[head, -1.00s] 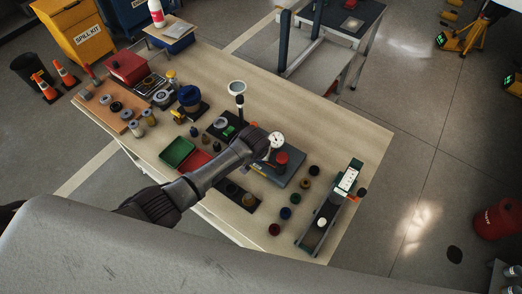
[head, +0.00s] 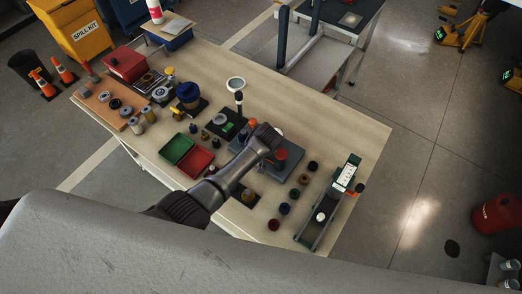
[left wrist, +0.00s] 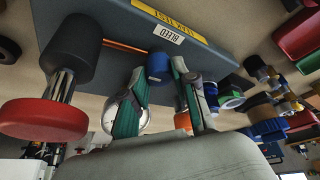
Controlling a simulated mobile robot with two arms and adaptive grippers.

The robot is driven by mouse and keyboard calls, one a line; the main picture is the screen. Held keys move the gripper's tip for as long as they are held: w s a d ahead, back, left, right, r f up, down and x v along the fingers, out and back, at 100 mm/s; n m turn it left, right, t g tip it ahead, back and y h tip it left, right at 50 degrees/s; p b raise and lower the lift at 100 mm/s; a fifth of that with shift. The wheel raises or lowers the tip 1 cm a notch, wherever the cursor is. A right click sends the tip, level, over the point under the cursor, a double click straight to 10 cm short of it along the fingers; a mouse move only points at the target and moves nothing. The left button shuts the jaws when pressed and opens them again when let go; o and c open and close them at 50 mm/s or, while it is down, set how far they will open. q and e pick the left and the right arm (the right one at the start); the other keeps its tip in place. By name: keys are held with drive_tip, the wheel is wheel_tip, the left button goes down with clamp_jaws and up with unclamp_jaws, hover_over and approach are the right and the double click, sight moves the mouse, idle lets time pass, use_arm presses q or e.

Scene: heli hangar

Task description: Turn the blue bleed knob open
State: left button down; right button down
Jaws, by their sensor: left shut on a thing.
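The blue bleed knob (left wrist: 158,66) sits on a blue-grey panel (left wrist: 115,22), beside a white BLEED label (left wrist: 168,34), in the left wrist view. My left gripper (left wrist: 160,76) has its two green-padded fingers on either side of the knob and is shut on it. In the head view my left gripper (head: 266,138) is over the panel (head: 294,152), and its wrist hides the knob and fingertips. A round white gauge (left wrist: 137,115) is partly behind one finger in the left wrist view. My right gripper is not in view.
A red-topped black cylinder (head: 281,157) stands close to my gripper; its red disc (left wrist: 45,119) looms in the wrist view. The table's far right (head: 350,125) is clear.

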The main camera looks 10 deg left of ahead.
use_arm(q)
drive_tip(key=c, duration=0.9)
unclamp_jaws()
drive_tip(key=v, duration=1.2)
